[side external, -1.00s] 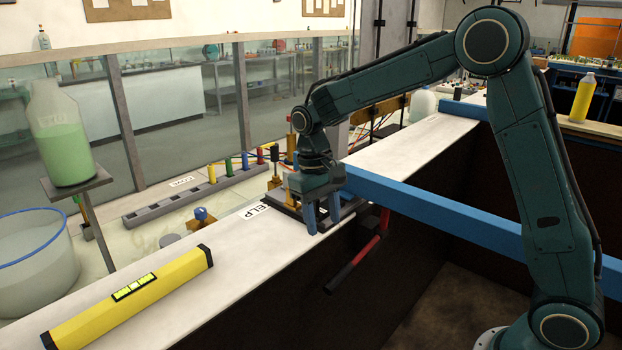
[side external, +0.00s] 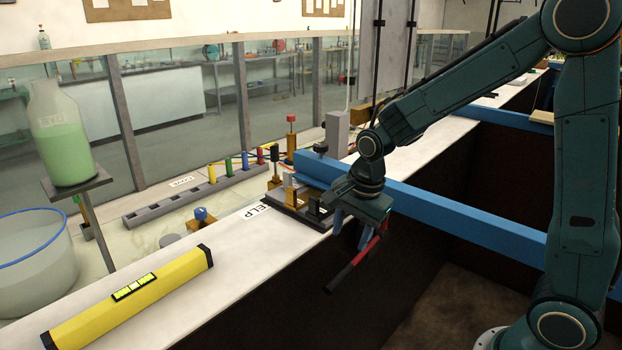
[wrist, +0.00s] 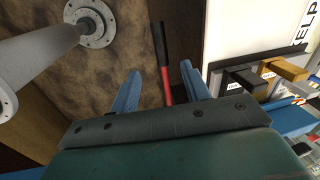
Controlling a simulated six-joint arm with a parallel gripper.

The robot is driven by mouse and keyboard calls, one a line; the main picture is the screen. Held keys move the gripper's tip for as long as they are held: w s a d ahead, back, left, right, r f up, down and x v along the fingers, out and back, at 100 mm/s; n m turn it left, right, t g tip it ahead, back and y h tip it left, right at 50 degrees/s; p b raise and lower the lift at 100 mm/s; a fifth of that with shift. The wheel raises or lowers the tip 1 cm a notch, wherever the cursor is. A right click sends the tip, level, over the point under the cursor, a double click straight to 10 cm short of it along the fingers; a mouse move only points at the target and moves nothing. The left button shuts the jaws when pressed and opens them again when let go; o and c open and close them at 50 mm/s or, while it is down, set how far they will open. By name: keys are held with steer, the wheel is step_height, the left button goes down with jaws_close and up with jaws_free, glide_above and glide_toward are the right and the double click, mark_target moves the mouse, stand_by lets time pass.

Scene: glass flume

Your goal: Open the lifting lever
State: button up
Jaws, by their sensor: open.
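The lever is a red bar with a black grip (side external: 340,278), hanging down at a slant beside the flume's near wall, below the ledge. My gripper (side external: 352,234) is over the lever's upper red part in the side view, its blue fingers pointing down and open. In the wrist view the lever (wrist: 163,50) shows between the two spread fingers of my gripper (wrist: 160,82), closer to the right one. I cannot tell whether a finger touches it.
A blue beam (side external: 450,215) crosses the flume just behind my gripper. A black base with brass blocks (side external: 290,208) sits on the white ledge beside a label reading ELP (side external: 257,211). A yellow level (side external: 130,297) lies on the ledge at front left. The flume's inside below is open.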

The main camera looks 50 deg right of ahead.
mark_target(338, 276)
steer(key=shift+s+m, duration=0.15)
steer(key=shift+m, duration=0.25)
steer(key=shift+f, duration=0.15)
steer(key=shift+w+f, duration=0.45)
steer(key=shift+f, duration=1.75)
steer(key=shift+w+f, duration=0.45)
steer(key=shift+f, duration=1.8)
steer(key=shift+w+f, duration=0.45)
steer(key=shift+f, duration=1.75)
steer(key=shift+f, duration=0.1)
jaws_close()
